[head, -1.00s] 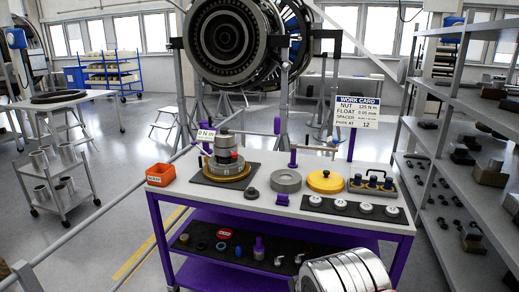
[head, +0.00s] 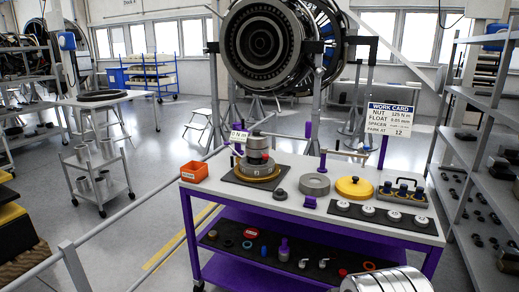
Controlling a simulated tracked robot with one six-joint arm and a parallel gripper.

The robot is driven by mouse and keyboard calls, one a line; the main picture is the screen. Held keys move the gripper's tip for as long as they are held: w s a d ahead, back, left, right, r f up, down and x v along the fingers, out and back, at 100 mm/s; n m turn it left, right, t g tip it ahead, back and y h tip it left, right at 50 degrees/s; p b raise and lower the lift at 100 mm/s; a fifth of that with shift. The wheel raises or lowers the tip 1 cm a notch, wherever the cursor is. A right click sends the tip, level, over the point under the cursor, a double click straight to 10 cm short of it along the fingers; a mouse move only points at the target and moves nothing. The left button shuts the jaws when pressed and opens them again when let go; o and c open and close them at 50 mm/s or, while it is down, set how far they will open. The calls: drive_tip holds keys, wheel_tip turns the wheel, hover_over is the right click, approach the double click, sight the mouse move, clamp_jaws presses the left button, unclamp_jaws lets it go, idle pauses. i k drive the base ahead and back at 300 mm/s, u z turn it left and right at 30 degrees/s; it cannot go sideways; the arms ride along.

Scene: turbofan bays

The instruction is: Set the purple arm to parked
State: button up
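The purple-framed work cart (head: 437,240) stands ahead in the head view. A small purple upright (head: 323,160) stands at the back of its top, with a thin horizontal bar (head: 346,154) reaching right from it. I cannot tell whether this is the purple arm, or its setting. A work card (head: 390,118) on a purple post (head: 384,152) reads "PARK AT 12", with nut 125 N m and float 0.05 mm. A small sign (head: 238,136) reads 0 N m beside the grey stacked assembly (head: 257,158). My gripper is not in view; a silver link of mine shows at bottom right.
The cart top holds an orange bin (head: 194,171), grey ring (head: 314,184), yellow disc (head: 354,188) and several white-topped pucks (head: 381,213). A turbofan (head: 270,45) hangs behind. Shelving (head: 490,140) stands close at right. A rail (head: 130,215) runs at left; open floor lies beyond.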

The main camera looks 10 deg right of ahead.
sight(239, 134)
drive_tip(key=u, duration=1.5)
drive_tip(key=i, duration=1.85)
drive_tip(key=z, duration=0.05)
